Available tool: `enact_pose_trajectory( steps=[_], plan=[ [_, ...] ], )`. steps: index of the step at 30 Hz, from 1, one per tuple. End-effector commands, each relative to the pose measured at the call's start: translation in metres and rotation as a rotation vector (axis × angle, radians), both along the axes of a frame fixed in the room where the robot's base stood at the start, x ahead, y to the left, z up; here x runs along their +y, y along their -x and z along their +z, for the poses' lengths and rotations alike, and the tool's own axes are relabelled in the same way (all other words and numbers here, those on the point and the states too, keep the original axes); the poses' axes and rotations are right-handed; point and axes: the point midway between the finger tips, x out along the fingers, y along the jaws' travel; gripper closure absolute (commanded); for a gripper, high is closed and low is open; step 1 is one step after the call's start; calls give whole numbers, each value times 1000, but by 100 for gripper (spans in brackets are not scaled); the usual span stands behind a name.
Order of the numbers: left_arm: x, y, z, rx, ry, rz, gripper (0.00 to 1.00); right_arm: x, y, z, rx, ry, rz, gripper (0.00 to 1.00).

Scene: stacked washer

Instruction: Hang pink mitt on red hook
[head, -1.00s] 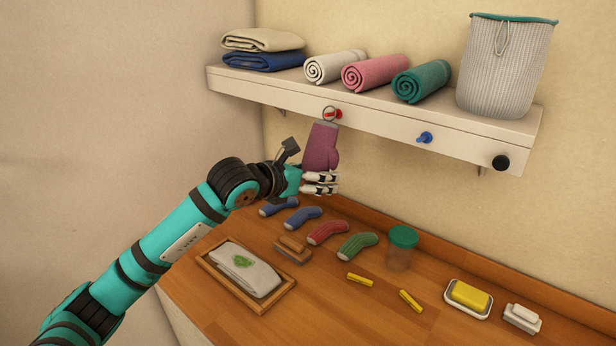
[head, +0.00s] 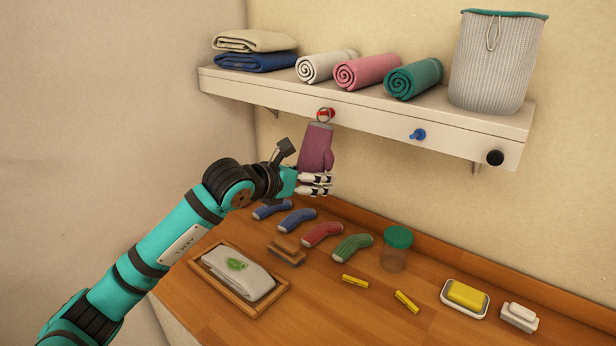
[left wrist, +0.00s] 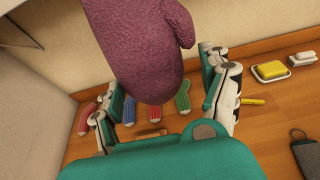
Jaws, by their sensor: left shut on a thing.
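The pink mitt (head: 317,148) hangs cuff up below the shelf front, with a ring loop at its top. The red hook (head: 326,115) is on the shelf's front edge, and the ring overlaps it in the head view. I cannot tell whether the ring is around the hook or just in front of it. My left gripper (head: 317,184) is shut on the mitt's lower end. In the left wrist view the mitt (left wrist: 145,45) fills the space between my left gripper's fingers (left wrist: 165,88), and the hook is out of sight. My right gripper is not in view.
The white shelf (head: 450,132) holds folded and rolled towels and a grey basket (head: 497,62). A blue hook (head: 417,134) and a black knob (head: 495,158) are to the right. Socks, a framed tray (head: 208,276), a lidded jar (head: 396,250) and soap cover the wooden counter below.

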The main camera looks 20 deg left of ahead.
Motion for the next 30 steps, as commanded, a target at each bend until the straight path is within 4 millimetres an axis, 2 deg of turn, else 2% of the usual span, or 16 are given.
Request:
enact_pose_trajectory(
  steps=[1, 6, 17, 20, 30],
  plan=[
    [0, 0, 0, 0, 0, 0, 20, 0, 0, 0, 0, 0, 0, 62],
    [0, 0, 0, 0, 0, 0, 0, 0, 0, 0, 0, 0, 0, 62],
    [3, 6, 2, 0, 0, 1, 0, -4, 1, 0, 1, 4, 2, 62],
    [8, 19, 7, -1, -2, 2, 0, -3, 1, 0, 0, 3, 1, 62],
    [31, 81, 31, 0, -4, 1, 0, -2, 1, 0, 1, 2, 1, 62]
  ],
)
